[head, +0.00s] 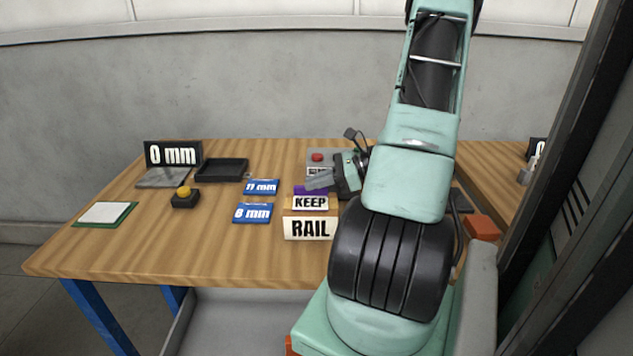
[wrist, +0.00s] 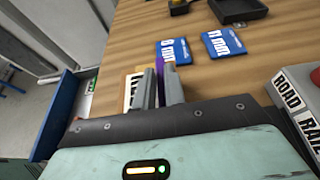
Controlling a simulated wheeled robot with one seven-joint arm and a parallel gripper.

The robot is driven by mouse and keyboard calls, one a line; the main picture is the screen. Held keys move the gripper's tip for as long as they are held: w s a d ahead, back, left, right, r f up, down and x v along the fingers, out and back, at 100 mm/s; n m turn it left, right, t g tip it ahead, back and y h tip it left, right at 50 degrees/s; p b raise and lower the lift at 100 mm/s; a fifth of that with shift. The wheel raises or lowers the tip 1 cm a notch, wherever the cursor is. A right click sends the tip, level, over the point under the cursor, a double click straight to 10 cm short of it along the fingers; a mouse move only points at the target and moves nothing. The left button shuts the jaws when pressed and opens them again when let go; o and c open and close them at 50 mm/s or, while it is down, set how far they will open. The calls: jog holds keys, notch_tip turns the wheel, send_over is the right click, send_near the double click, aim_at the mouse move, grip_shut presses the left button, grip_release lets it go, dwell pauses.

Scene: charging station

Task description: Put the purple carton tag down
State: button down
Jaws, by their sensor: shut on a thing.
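The purple carton tag (head: 301,190) is mostly hidden by my gripper (head: 318,182), just behind the white KEEP label (head: 310,203). In the wrist view a narrow strip of the purple tag (wrist: 159,70) shows between the two grey fingers of my gripper (wrist: 161,82), which are shut on it. The KEEP label also shows in the wrist view (wrist: 132,90), left of the fingers.
Blue 11 mm (head: 261,187) and 8 mm (head: 253,213) cards lie left of my gripper. A grey box with a red button (head: 317,157) is behind it. A black tray (head: 222,170), yellow button (head: 185,197) and 0 mm display (head: 173,154) stand farther left.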

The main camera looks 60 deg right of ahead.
jog(key=c, duration=1.9)
grip_release()
jog(key=shift+f, duration=0.15)
jog(key=o, duration=0.4)
jog(key=shift+r, duration=0.25)
jog(key=v, duration=1.2)
